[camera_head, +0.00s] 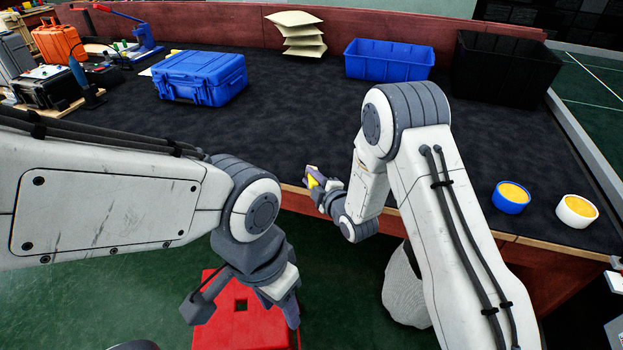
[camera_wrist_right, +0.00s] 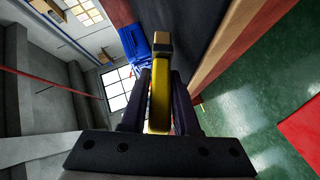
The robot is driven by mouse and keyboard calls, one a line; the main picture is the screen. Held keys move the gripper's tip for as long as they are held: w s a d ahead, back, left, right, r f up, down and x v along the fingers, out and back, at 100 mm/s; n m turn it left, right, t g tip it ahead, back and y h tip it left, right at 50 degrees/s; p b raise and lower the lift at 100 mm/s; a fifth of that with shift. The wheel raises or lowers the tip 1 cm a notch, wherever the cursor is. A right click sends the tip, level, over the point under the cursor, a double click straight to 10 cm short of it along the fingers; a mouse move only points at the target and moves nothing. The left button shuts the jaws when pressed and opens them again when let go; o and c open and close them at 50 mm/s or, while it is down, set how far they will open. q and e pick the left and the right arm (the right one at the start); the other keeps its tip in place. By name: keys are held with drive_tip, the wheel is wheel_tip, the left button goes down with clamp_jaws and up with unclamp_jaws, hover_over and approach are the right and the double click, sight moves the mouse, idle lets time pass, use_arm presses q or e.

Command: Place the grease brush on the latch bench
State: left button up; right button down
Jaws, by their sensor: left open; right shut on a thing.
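My right gripper (camera_head: 318,184) is shut on a slim yellow thing with a tan end, which I take for the grease brush (camera_head: 313,182). In the right wrist view the brush (camera_wrist_right: 160,95) stands out between the two dark fingers (camera_wrist_right: 160,100). My left gripper (camera_head: 281,295) is open, pointing down above a red stool (camera_head: 238,325).
The middle surface is clear.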

drive_tip(key=shift+f, duration=0.2)
drive_tip(key=c, duration=0.7)
unclamp_jaws()
drive_tip(key=shift+o, duration=0.2)
